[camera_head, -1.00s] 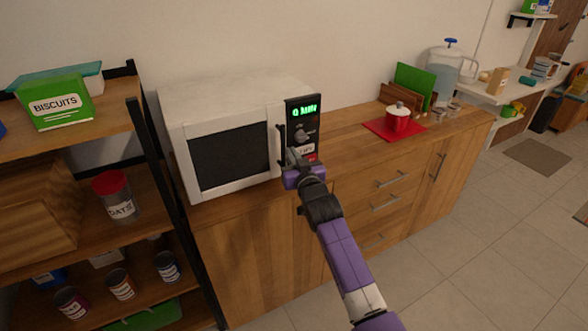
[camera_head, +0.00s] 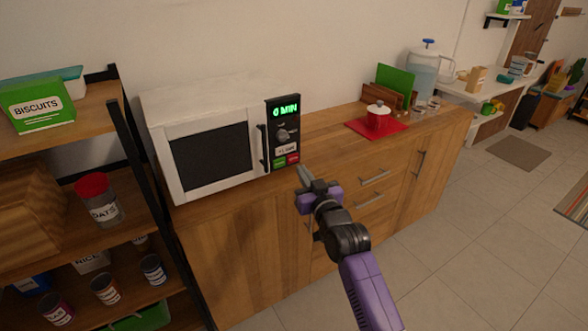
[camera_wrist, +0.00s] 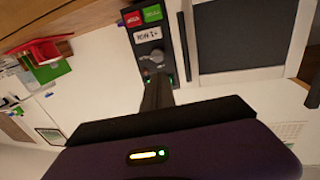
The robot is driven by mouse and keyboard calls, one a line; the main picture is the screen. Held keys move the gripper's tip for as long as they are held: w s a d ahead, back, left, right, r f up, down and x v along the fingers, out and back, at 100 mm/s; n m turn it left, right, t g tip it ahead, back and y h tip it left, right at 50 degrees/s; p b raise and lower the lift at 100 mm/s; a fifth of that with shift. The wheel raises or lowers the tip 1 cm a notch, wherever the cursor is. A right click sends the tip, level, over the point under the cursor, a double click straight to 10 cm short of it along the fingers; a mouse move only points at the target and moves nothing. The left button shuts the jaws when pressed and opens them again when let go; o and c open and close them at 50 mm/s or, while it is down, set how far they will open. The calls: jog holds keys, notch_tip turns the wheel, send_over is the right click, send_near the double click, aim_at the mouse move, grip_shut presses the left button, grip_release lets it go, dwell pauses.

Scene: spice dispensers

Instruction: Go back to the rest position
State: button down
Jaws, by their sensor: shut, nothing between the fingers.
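My gripper (camera_head: 303,176) is in front of the wooden counter, just right of and below the microwave's control panel, apart from it. Its fingers are shut with nothing between them. In the wrist view the shut fingers (camera_wrist: 157,95) point toward the panel. The white microwave (camera_head: 150,120) stands on the counter with its door shut. Its black control panel (camera_head: 285,110) has a green display reading 0 or 6 MIN, a knob (camera_head: 282,135), a green button (camera_head: 280,163) and a red button (camera_head: 293,159).
A shelf rack (camera_head: 135,150) with a biscuits box (camera_head: 38,105), an oats jar (camera_head: 98,200) and several cans stands at the left. Open tiled floor (camera_head: 470,230) lies to the right.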

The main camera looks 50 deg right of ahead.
jog(key=shift+s, duration=0.35)
jog(key=s+a+f+n+y, duration=0.1)
jog(key=s+a+y, duration=0.1)
jog(key=s+a, duration=0.8)
jog(key=s+a+f+n+y, duration=0.1)
jog(key=s+a+n+y, duration=0.1)
jog(key=s+a, duration=0.8)
jog(key=s+a+f+n+g+y, duration=0.1)
jog(key=s+a+y, duration=0.3)
jog(key=s+a, duration=0.6)
jog(key=s+n, duration=0.1)
jog(key=s, duration=0.7)
jog(key=shift+s+f, duration=0.3)
jog(key=shift+s, duration=0.05)
